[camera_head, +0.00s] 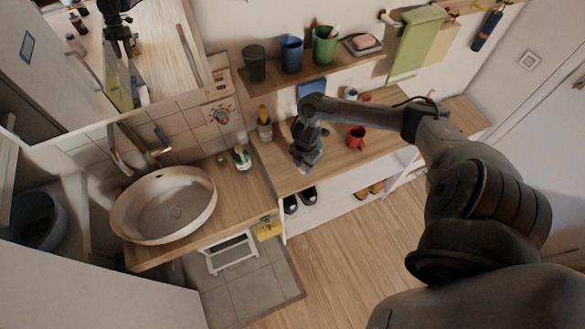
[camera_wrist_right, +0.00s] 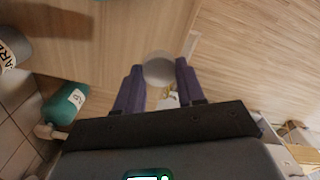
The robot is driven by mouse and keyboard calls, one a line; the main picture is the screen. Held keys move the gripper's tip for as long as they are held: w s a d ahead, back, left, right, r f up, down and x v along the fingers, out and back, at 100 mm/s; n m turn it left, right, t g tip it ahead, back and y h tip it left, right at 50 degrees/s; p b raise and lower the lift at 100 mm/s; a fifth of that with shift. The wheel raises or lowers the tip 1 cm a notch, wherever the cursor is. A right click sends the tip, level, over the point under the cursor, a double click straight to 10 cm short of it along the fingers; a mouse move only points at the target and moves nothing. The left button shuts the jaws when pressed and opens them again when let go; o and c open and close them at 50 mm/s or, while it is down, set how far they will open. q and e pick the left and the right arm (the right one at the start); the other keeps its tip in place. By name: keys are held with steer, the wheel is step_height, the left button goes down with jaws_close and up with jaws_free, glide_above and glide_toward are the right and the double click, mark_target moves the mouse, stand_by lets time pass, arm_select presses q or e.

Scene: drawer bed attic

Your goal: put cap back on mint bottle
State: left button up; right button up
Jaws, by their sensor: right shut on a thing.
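My right gripper (camera_head: 304,160) hangs above the front of the wooden bench, to the right of the basin counter. In the right wrist view its two dark fingers (camera_wrist_right: 158,84) are shut on a pale round cap (camera_wrist_right: 158,67). The mint bottle, green with a white label (camera_head: 242,159), stands on the counter right of the basin. It also shows in the right wrist view (camera_wrist_right: 66,103), at the left and apart from the gripper. Details of its neck are too small to tell. My left gripper is not in view.
A pale bottle with a yellowish top (camera_head: 264,126) stands behind the mint bottle. A red mug (camera_head: 355,138) is on the bench right of my gripper. A shelf with cups (camera_head: 291,55) hangs above. The round basin (camera_head: 165,205) is at left.

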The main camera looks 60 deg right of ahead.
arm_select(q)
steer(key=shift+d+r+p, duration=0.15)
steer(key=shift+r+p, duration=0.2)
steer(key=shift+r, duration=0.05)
arm_select(e)
steer(key=s+d+r, duration=0.3)
steer(key=s+r, duration=0.1)
steer(key=s, duration=0.2)
steer(key=shift+s+r, duration=0.2)
steer(key=shift+s, duration=0.05)
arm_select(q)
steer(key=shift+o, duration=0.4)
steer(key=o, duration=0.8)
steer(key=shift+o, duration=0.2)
